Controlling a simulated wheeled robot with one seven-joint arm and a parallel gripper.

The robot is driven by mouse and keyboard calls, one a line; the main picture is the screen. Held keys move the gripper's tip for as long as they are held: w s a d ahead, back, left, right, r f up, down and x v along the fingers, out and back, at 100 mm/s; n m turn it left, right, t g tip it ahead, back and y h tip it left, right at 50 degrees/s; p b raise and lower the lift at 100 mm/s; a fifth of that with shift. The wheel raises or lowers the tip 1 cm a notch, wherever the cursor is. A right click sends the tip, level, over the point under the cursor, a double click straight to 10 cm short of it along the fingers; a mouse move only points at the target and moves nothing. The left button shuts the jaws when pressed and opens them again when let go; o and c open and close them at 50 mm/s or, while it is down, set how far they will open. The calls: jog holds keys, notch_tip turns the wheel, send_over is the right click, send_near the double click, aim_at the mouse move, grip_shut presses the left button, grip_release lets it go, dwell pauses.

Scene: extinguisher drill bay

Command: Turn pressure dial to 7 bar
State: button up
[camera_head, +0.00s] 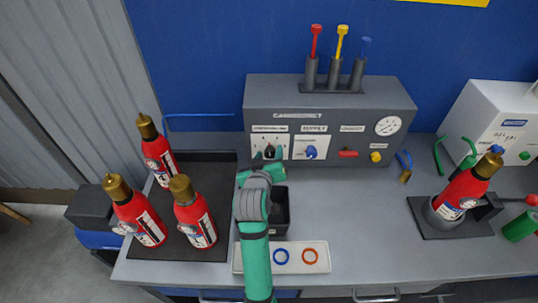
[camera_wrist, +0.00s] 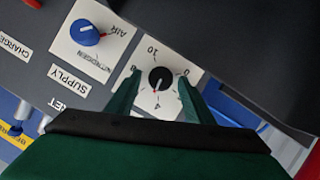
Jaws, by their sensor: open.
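The pressure dial is a small black knob (camera_wrist: 160,78) on a white scale plate in the wrist view. Its plate has numbers around it, with 10 at the upper left and 4 below the knob. My gripper (camera_wrist: 159,86) is open, with one green finger on each side of the knob and gaps showing. In the head view the dial (camera_head: 269,150) sits at the left of the grey panel (camera_head: 330,105), partly covered by my gripper (camera_head: 267,157).
A blue supply knob (camera_head: 311,152) is just right of the dial. Further right are a red control (camera_head: 348,154), a yellow knob (camera_head: 376,157) and a gauge (camera_head: 388,126). Red extinguishers (camera_head: 196,220) stand on a black tray at left; another (camera_head: 462,190) is at right.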

jog(key=c, duration=1.1)
jog(key=shift+o, duration=0.2)
jog(key=shift+w, duration=0.1)
jog(key=shift+r+m+y, duration=0.1)
jog(key=shift+m+y, duration=0.3)
jog(key=shift+m, duration=0.2)
jog(key=m+y, duration=0.2)
jog(key=shift+d+m, duration=0.3)
jog(key=shift+m, duration=0.1)
jog(key=m+y, duration=0.2)
jog(key=m, duration=0.2)
jog(key=shift+d+y, duration=0.25)
jog(key=shift+y, duration=0.15)
jog(key=shift+d+t, duration=0.1)
jog(key=shift+t, duration=0.2)
jog(key=shift+m, duration=0.3)
jog(key=o, duration=1.1)
jog(key=shift+c, duration=0.2)
